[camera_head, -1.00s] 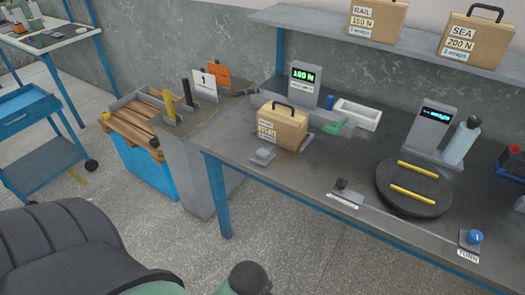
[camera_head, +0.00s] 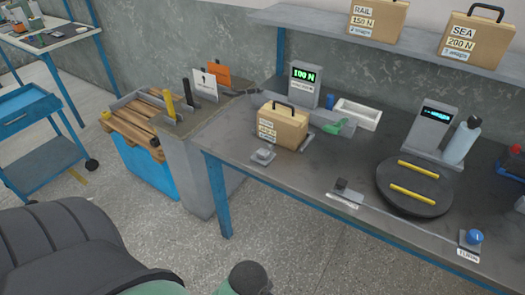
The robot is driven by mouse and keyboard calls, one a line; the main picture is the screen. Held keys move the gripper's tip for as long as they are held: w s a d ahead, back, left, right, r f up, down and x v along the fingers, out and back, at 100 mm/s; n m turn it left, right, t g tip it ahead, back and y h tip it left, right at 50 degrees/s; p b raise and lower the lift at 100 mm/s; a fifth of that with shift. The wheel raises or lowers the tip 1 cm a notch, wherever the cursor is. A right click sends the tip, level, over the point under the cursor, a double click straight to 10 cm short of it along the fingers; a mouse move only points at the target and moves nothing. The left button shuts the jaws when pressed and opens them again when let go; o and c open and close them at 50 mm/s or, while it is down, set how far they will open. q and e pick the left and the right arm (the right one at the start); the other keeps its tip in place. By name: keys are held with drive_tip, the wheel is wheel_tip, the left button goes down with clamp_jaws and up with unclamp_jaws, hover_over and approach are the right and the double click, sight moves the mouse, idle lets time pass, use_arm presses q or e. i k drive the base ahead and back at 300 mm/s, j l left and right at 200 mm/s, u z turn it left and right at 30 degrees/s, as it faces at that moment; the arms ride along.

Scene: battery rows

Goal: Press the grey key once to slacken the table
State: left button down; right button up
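A grey key (camera_head: 263,155) on a small plate sits at the front left of the grey workbench (camera_head: 300,180), before a tan case. A darker key (camera_head: 341,184) on a labelled plate sits further right along the front edge. A dark round table (camera_head: 413,200) with two yellow bars lies flat on the bench at the right. A blue knob (camera_head: 474,237) on a plate labelled TURN sits at the front right corner. Neither of my grippers is in view, and nothing touches the keys.
A tan case (camera_head: 283,126) stands behind the grey key. A display reading 100 N (camera_head: 303,83), a green-handled tool (camera_head: 340,126), a white tray (camera_head: 358,113), a second display (camera_head: 434,125) and a bottle (camera_head: 462,141) stand behind. The front strip between the two keys is clear.

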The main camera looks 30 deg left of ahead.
sight(262, 153)
drive_tip(key=i+l, duration=0.2)
drive_tip(key=l, duration=0.15)
drive_tip(key=i+l, duration=0.2)
drive_tip(key=l+u, duration=0.1)
drive_tip(key=u, duration=1.7)
